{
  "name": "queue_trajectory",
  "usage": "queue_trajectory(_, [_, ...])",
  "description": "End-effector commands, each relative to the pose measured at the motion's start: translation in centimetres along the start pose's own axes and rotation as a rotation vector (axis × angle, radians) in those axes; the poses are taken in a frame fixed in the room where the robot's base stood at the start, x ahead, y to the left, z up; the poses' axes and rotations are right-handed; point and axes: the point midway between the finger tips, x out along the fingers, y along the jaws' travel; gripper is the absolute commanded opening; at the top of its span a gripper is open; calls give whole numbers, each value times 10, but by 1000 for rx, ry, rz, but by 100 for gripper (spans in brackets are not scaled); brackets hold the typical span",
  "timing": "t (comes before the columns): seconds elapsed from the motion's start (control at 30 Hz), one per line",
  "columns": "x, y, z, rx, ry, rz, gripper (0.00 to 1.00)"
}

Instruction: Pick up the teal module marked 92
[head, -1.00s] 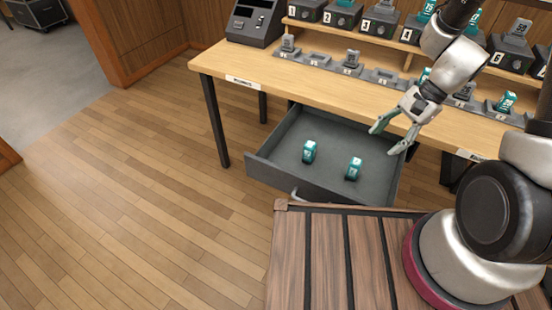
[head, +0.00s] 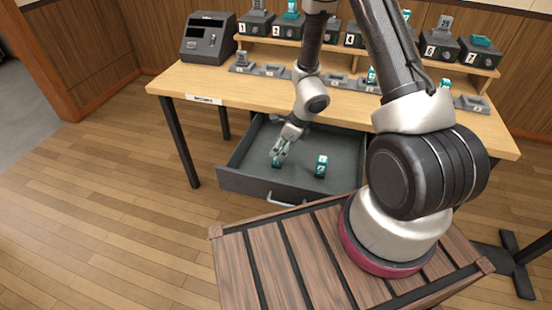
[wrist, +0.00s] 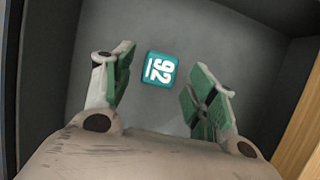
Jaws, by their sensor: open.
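The teal module marked 92 (wrist: 160,69) lies in the open grey drawer, its white number facing up in the wrist view. In the head view the same module (head: 276,163) is partly hidden by my gripper (head: 281,150). In the wrist view my gripper (wrist: 163,88) is open, with one green-padded finger on each side of the module and clear gaps to both. A second teal module (head: 321,166) stands in the drawer to the right; its number is too small to read.
The drawer (head: 240,180) has walls close around my gripper. The desk (head: 180,80) above it carries a grey console (head: 208,38), a row of holders and a shelf of numbered boxes (head: 252,23). A wooden slatted top (head: 250,265) is in front.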

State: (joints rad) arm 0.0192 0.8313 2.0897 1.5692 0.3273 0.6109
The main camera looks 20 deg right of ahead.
Motion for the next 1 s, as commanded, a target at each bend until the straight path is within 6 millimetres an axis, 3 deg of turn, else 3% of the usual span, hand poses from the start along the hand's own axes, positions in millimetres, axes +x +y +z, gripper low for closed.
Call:
queue_trajectory(0.2, [32,3,-1,-1,1,2,57])
queue_trajectory(0.47, [36,2,0,-2,-1,0,57])
queue_trajectory(0.57, [36,2,0,-2,-1,0,44])
queue_trajectory(0.77, [36,2,0,-3,-1,0,8])
queue_trajectory(1.0, [36,2,0,-3,-1,0,7])
